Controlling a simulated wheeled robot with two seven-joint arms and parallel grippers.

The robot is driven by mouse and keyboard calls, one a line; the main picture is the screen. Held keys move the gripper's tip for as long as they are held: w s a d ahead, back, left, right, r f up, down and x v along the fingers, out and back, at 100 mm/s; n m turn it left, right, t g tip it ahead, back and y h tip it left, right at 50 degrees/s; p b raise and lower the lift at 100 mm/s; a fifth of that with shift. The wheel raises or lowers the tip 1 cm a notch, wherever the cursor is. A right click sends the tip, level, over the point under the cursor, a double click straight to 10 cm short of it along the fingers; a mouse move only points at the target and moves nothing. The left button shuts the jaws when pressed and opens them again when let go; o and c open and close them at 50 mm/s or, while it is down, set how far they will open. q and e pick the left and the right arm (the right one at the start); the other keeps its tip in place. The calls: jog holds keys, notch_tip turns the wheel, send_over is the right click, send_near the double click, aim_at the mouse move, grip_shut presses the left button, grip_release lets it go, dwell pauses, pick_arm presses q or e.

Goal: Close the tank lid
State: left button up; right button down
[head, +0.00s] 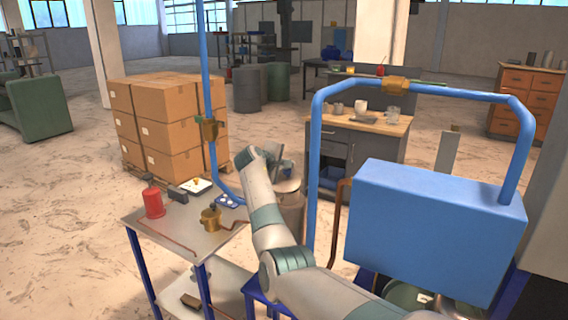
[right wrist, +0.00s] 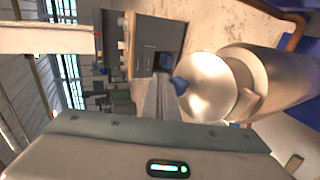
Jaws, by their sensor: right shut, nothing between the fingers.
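The metal tank (right wrist: 270,78) is a shiny cylinder in the right wrist view, which is turned on its side. Its round lid (right wrist: 212,98) shows its face beside the tank's mouth, with a blue knob (right wrist: 181,85); I cannot tell its exact angle. In the head view the tank (head: 293,212) stands behind my right forearm and is partly hidden. My right gripper (head: 282,164) is just above and beside the tank, shut and empty, its fingertips mostly hidden by the wrist. My left gripper is in neither view.
A metal table (head: 180,232) with a red can (head: 153,203) and a brass pot (head: 211,218) stands left of the tank. A blue pipe frame (head: 318,150) and a large blue box (head: 435,230) stand at the right. Stacked cartons (head: 165,120) are behind.

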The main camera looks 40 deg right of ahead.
jog(key=shift+w+d+f, duration=0.25)
jog(key=shift+d+f, duration=0.3)
jog(key=shift+f, duration=0.15)
jog(key=shift+r, duration=0.1)
jog(key=shift+d+r+p, duration=0.1)
jog(key=shift+r+p, duration=0.55)
jog(key=shift+r, duration=0.1)
notch_tip(320, 180, up, 2)
jog(key=shift+s+r+p, duration=0.1)
jog(key=shift+r+p, duration=0.1)
jog(key=shift+p, duration=0.8)
jog(key=shift+a+r, duration=0.2)
jog(key=shift+r, duration=0.05)
pick_arm(q)
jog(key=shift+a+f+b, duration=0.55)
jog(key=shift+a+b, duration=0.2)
jog(key=shift+b, duration=1.5)
pick_arm(e)
notch_tip(320, 180, up, 9)
jog(key=shift+s+r, duration=0.15)
jog(key=shift+r, duration=0.05)
jog(key=shift+a, duration=0.15)
